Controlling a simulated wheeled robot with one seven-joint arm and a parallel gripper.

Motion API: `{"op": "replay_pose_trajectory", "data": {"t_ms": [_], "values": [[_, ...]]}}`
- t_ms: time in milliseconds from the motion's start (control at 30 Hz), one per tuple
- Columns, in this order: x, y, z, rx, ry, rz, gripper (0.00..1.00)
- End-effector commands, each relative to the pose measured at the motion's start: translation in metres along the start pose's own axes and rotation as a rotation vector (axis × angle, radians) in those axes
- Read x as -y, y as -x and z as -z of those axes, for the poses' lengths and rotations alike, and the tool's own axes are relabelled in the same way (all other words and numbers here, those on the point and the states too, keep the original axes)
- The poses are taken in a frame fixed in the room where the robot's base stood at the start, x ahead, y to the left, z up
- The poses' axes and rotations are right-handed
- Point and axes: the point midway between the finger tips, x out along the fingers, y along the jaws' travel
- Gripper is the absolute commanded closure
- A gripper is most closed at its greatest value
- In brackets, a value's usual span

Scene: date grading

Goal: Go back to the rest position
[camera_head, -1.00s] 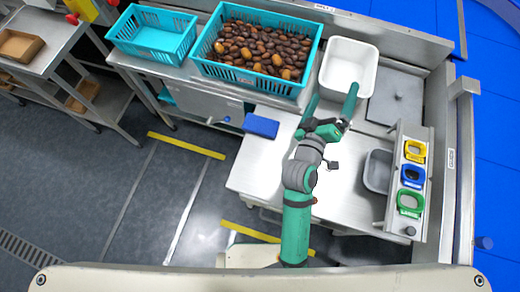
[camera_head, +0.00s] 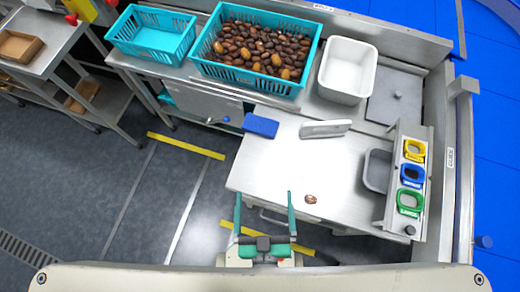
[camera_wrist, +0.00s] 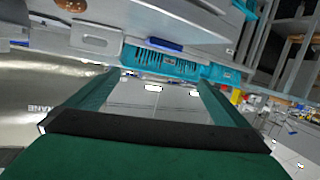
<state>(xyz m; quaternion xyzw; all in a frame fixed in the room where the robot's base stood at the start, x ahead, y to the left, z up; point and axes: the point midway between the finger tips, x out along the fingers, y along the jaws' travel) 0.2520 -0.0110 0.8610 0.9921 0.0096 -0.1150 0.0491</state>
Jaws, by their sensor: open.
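My gripper (camera_head: 264,202) is at the bottom of the head view, near the front edge of the steel worktable (camera_head: 270,180). Its two green fingers stand apart with nothing between them. In the wrist view my gripper (camera_wrist: 155,80) is also open and empty, its fingers pointing away over the floor. A single brown date (camera_head: 310,199) lies on the worktable, to the right of the fingers and apart from them. The date also shows in the wrist view (camera_wrist: 72,5).
A teal crate of dates (camera_head: 215,73), an empty teal crate (camera_head: 122,42) and a white tub (camera_head: 368,75) stand at the back. A blue block (camera_head: 261,126) and a pale flat piece (camera_head: 326,129) lie on the table. Yellow, blue and green-rimmed slots (camera_head: 411,203) stand right.

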Motion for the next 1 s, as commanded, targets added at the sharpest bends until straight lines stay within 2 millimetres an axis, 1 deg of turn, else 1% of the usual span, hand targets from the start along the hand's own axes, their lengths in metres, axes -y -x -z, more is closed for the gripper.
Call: {"op": "replay_pose_trajectory", "data": {"t_ms": [33, 100, 200, 1000], "values": [[0.004, 0.009, 0.000, 0.005, -0.034, -0.003, 0.00], [0.009, 0.017, 0.002, 0.006, -0.071, -0.008, 0.00], [0.011, 0.021, 0.004, 0.004, -0.097, -0.011, 0.00], [0.011, 0.022, 0.004, 0.003, -0.098, -0.011, 0.00]]}}
